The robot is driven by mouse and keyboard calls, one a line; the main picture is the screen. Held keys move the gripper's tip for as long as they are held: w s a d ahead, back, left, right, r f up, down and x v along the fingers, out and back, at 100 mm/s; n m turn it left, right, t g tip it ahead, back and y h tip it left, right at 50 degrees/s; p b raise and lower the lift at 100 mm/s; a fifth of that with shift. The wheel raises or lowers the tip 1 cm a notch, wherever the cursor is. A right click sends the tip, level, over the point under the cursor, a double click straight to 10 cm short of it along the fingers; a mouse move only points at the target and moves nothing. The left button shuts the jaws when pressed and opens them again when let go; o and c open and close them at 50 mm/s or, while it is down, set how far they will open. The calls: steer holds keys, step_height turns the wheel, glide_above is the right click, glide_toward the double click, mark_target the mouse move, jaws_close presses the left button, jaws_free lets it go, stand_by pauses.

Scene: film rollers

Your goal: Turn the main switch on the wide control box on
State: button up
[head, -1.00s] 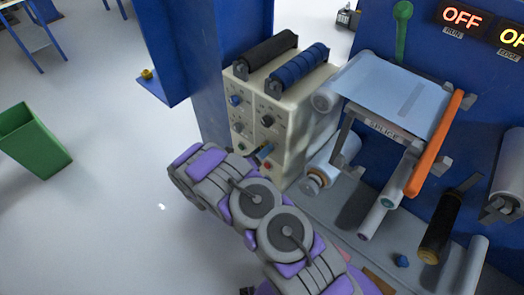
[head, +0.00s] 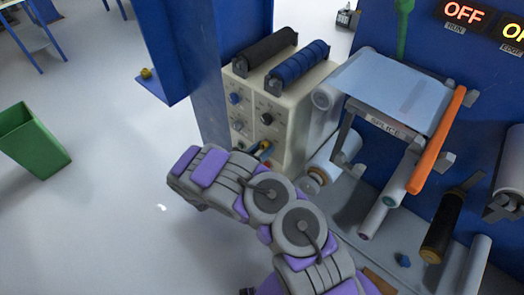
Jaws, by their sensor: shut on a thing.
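The wide control box (head: 290,140) is cream-coloured and stands beside the blue column, with several knobs on its front. A small yellow-orange knob, which looks like the main switch (head: 266,144), shows low on that front. My gripper (head: 262,151) is at this knob, with only a small bluish part showing past my arm. It is shut on the knob, as far as I can tell. My arm hides most of the gripper and the lower left of the box front. I cannot tell which way the switch is turned.
Black and blue rollers (head: 300,65) lie on top of the box. The splice table (head: 385,95) with its orange bar (head: 437,140) and more rollers stand close on the right. A green bin (head: 33,140) is far left.

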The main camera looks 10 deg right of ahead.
steer(key=m+b, duration=0.1)
steer(key=m, duration=0.1)
steer(key=m+b, duration=0.1)
steer(key=shift+f+m, duration=0.3)
steer(key=shift+m, duration=0.1)
steer(key=m+b, duration=0.3)
steer(key=m, duration=0.1)
steer(key=shift+s+m, duration=0.1)
steer(key=shift+m, duration=0.3)
steer(key=shift+r, duration=0.1)
steer(key=o, duration=0.8)
steer(key=shift+o, duration=1.3)
steer(key=shift+a+r, duration=0.1)
